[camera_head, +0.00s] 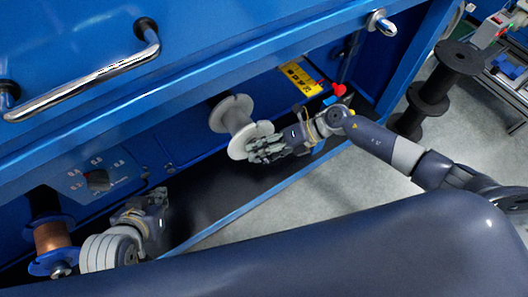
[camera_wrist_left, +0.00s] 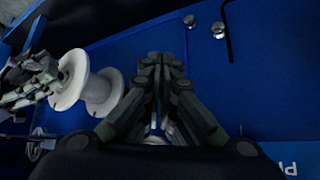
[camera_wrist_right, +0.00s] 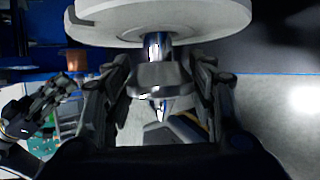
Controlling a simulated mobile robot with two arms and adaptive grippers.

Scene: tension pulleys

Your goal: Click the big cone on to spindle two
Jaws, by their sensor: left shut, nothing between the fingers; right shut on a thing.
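My right gripper (camera_head: 258,150) is at the outer end of a white spool (camera_head: 233,113) on the blue machine front. In the right wrist view, its fingers (camera_wrist_right: 160,72) are shut on a grey cone-like piece (camera_wrist_right: 158,84). A shiny metal spindle (camera_wrist_right: 157,45) shows between that piece and the spool's flange (camera_wrist_right: 165,20). Whether the piece is seated on the spindle cannot be told. My left gripper (camera_head: 148,200) is shut and empty, left of the white spool. The left wrist view shows its closed fingers (camera_wrist_left: 158,75) right of that spool (camera_wrist_left: 72,82).
A copper spool (camera_head: 52,238) with blue flanges sits at lower left. A control panel (camera_head: 97,180) with a dark knob is between the spools. Black spools (camera_head: 440,80) stand at right.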

